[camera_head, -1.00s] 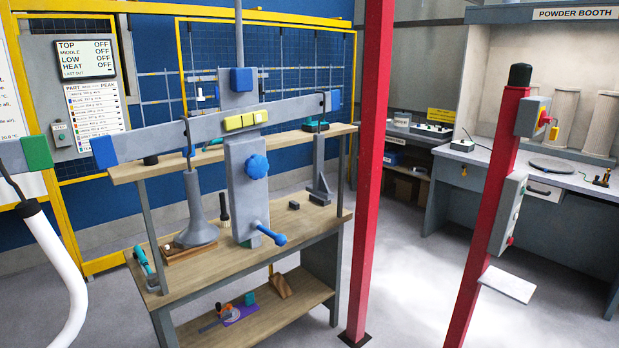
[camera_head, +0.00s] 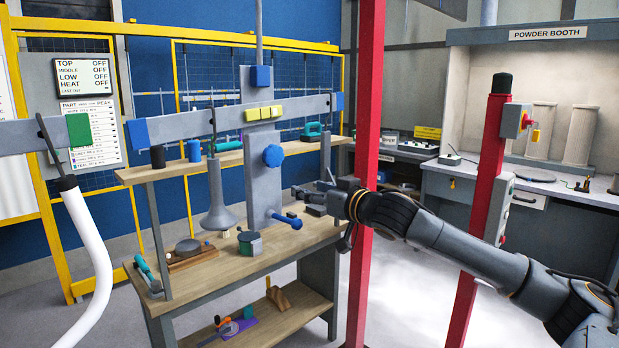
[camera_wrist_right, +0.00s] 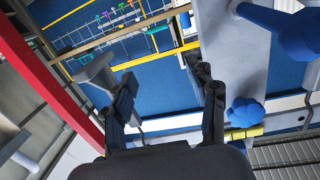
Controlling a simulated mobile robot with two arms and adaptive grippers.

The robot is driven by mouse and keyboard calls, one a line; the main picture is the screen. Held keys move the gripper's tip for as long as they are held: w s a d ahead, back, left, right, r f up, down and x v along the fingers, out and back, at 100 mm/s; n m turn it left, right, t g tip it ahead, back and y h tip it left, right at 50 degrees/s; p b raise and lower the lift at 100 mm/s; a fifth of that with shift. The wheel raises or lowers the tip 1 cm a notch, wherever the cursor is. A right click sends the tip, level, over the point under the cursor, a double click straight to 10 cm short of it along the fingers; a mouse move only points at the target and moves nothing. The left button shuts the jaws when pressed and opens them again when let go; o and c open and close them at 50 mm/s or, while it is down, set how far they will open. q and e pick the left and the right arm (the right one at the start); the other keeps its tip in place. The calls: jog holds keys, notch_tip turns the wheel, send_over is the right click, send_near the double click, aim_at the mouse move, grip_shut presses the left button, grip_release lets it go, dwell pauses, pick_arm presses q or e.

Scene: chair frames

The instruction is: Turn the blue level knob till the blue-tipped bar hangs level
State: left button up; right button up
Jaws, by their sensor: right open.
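The blue level knob (camera_head: 273,155) is on the front of a grey upright post, and shows in the right wrist view (camera_wrist_right: 247,112) right of the fingers. The grey bar (camera_head: 180,127) crosses the post above it, with a blue left tip (camera_head: 137,132) and blue right tip (camera_head: 338,101). The bar slopes up to the right in the picture; perspective makes its true level hard to tell. My right gripper (camera_head: 308,198) is open and empty, right of and below the knob, apart from it. Its two fingers are spread in the wrist view (camera_wrist_right: 167,95). My left gripper is not in view.
A blue-ended lever (camera_head: 287,220) sticks out low on the post near my right gripper. A red column (camera_head: 364,180) stands beside my right forearm. A grey cone-shaped weight (camera_head: 218,210) hangs left of the post above the wooden bench (camera_head: 225,262).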

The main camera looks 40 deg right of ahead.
jog(key=n+y+b, duration=0.1)
jog(key=y, duration=0.1)
send_near(276, 158)
jog(key=shift+t, duration=0.3)
jog(key=w+p, duration=0.2)
jog(key=p, duration=0.1)
jog(key=w+p, duration=0.3)
jog(key=w+a+p, duration=0.1)
jog(key=w+p, duration=0.1)
jog(key=p, duration=0.1)
jog(key=shift+w+r, duration=0.25)
jog(key=shift+w, duration=0.1)
jog(key=shift+w+p, duration=0.65)
jog(key=shift+p, duration=0.05)
jog(key=shift+w+f+n+b, duration=0.1)
jog(key=shift+f+n+b, duration=0.2)
jog(key=shift+f, duration=0.15)
jog(key=shift+c, duration=1.3)
pick_arm(q)
notch_tip(276, 158, up, 8)
jog(key=shift+s+a, duration=0.2)
jog(key=shift+a, duration=0.15)
pick_arm(e)
jog(key=c, duration=0.4)
